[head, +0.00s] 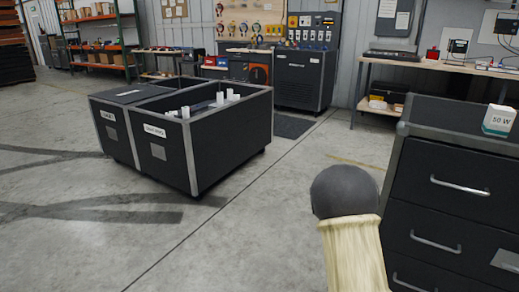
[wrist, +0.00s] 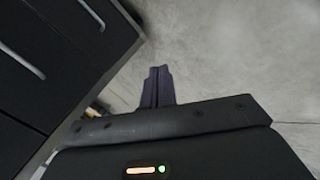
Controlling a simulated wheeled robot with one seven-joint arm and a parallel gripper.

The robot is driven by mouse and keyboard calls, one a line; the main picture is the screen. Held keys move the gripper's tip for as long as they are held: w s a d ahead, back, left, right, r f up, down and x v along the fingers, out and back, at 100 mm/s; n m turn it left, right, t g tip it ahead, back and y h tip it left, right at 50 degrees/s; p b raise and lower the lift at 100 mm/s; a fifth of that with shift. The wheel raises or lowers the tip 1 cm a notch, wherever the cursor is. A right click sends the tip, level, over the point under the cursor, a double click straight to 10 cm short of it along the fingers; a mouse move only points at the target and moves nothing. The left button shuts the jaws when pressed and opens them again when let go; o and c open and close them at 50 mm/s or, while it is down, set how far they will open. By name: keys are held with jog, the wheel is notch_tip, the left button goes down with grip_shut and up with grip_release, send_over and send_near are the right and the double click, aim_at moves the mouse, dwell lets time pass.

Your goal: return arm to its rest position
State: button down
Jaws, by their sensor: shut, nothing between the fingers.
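My gripper (wrist: 157,88) shows in the wrist view with its two dark fingers together and nothing between them. It hangs over bare concrete floor, beside the black drawer cabinet (wrist: 50,75) at the left of that view. In the head view my arm, with a dark rounded joint and a cream-coloured link, rises from the bottom edge right of the middle. The gripper itself does not show in the head view.
The black drawer cabinet (head: 440,190) stands close on the right with a small box marked 50 W (head: 498,120) on top. A black two-part tote (head: 230,140) holding white cylinders stands at left centre. A workbench (head: 430,65) is behind. The floor between is clear.

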jog(key=s+a+r+m+g+y+p, duration=0.1)
jog(key=s+a+r+m+y, duration=0.15)
jog(key=s+a+r, duration=0.5)
jog(key=s+a+r+m+g+y+p, duration=0.15)
jog(key=s+a+r+m, duration=0.25)
jog(key=s+r, duration=0.5)
notch_tip(320, 180, up, 38)
jog(key=p, duration=3.7)
jog(key=shift+w, duration=0.4)
jog(key=shift+f+n+t, duration=0.1)
jog(key=shift+n+t, duration=0.15)
jog(key=shift+w+d, duration=0.1)
